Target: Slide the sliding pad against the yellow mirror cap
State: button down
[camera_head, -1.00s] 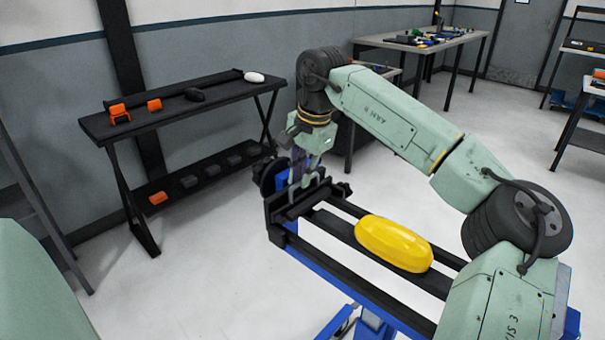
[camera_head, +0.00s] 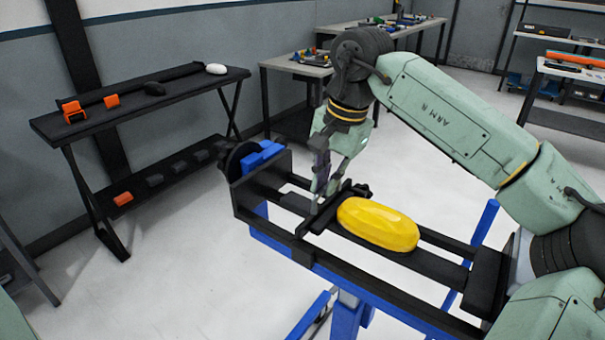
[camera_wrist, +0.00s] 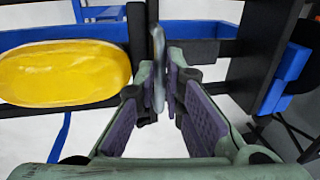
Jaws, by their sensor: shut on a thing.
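The yellow mirror cap (camera_head: 378,224) is a smooth oval lying on the black rails of the blue-framed stand. It also shows at the left of the wrist view (camera_wrist: 65,74). The sliding pad (camera_head: 318,216) is a black crossbar lying across the rails, just left of the cap. In the wrist view the pad (camera_wrist: 137,38) is right beside the cap's end; I cannot tell whether they touch. My gripper (camera_head: 320,190) is shut on the pad's grey upright handle (camera_wrist: 158,72), and its fingers partly hide it.
The stand's fixed black end plate (camera_head: 262,188) with blue blocks is left of the pad, with open rail between. Another black end block (camera_head: 487,282) is beyond the cap. A dark shelf table (camera_head: 150,105) with orange and black parts stands at the left.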

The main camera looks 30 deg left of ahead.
jog(key=shift+d, duration=0.25)
jog(key=c, duration=1.7)
grip_release()
jog(key=r, duration=0.4)
jog(key=d+r, duration=0.1)
jog(key=r, duration=0.3)
jog(key=d+r, duration=0.1)
jog(key=r, duration=0.3)
jog(key=shift+d, duration=0.1)
jog(key=shift+f, duration=0.1)
